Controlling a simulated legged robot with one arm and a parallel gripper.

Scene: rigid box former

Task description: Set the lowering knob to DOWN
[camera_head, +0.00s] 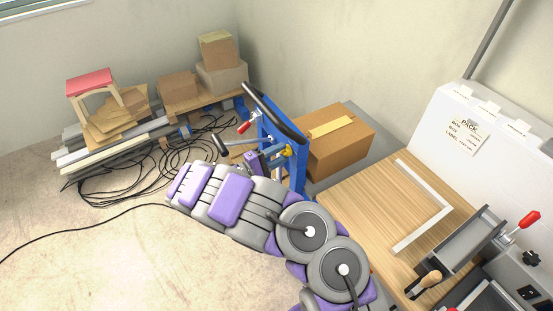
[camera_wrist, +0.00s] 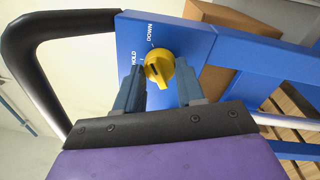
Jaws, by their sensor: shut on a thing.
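The yellow lowering knob (camera_wrist: 160,66) sits on a blue panel (camera_wrist: 205,45) of a blue frame. White lettering reads HOLD on its left and DOWN above it. A dark mark shows on the knob's left part; I cannot tell exactly which label it points to. My gripper (camera_wrist: 158,74) has one finger on each side of the knob and is shut on it. In the head view the knob (camera_head: 288,150) is a small yellow spot at the tip of my gripper (camera_head: 281,154), on the blue frame (camera_head: 268,126).
A black curved handle (camera_head: 275,113) tops the blue frame. A taped cardboard box (camera_head: 340,145) stands just behind it. A wooden worktop (camera_head: 375,205) with a white frame and a red-handled device lies at the right. Black cables (camera_head: 165,160) cover the floor at left.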

